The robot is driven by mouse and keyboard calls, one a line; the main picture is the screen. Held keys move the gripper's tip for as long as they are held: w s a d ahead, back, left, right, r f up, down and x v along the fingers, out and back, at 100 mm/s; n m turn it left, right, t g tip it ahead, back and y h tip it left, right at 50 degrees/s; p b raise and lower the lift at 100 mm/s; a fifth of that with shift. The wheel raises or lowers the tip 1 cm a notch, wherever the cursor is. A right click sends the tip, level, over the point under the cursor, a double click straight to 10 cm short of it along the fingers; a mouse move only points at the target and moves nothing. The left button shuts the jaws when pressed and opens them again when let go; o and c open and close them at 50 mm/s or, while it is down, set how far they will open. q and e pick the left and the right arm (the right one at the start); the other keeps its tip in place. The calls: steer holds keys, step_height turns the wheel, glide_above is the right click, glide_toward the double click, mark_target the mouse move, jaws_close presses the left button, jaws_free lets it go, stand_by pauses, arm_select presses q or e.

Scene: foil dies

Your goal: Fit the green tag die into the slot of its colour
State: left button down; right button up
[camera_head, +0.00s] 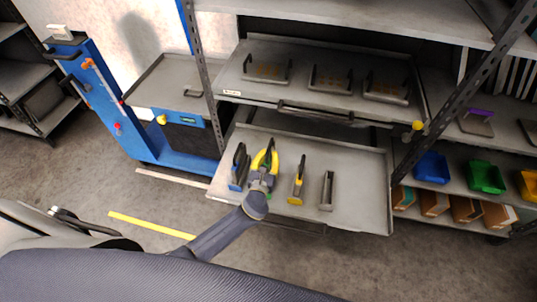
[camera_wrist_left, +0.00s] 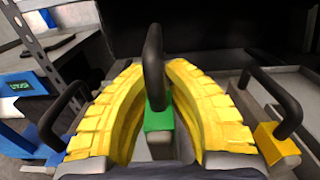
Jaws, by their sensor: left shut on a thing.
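The green tag die (camera_wrist_left: 159,121) shows in the left wrist view as a black upright handle above a green block. In the head view its dark handle (camera_head: 270,146) rises between the yellow fingers of my left gripper (camera_head: 265,159). The left gripper (camera_wrist_left: 154,75) is shut on the handle, one finger on each side. The die is over the pulled-out lower tray (camera_head: 360,171); I cannot tell whether it touches the tray. Its lower part is hidden by the gripper. No green slot can be made out. My right gripper is not in view.
A blue-tagged die (camera_head: 238,168) stands close left of my gripper, a yellow-tagged die (camera_head: 297,181) to its right. A grey piece (camera_head: 327,190) stands further right. The upper tray (camera_head: 300,94) holds several dark-handled plates. The lower tray's right side is clear.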

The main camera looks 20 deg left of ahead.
arm_select(q)
steer(key=shift+f, duration=2.9)
steer(key=c, duration=1.9)
jaws_free()
steer(key=shift+f, duration=0.3)
steer(key=o, duration=0.5)
steer(key=shift+r, duration=0.15)
steer(key=s, duration=1.2)
steer(key=shift+d, duration=0.3)
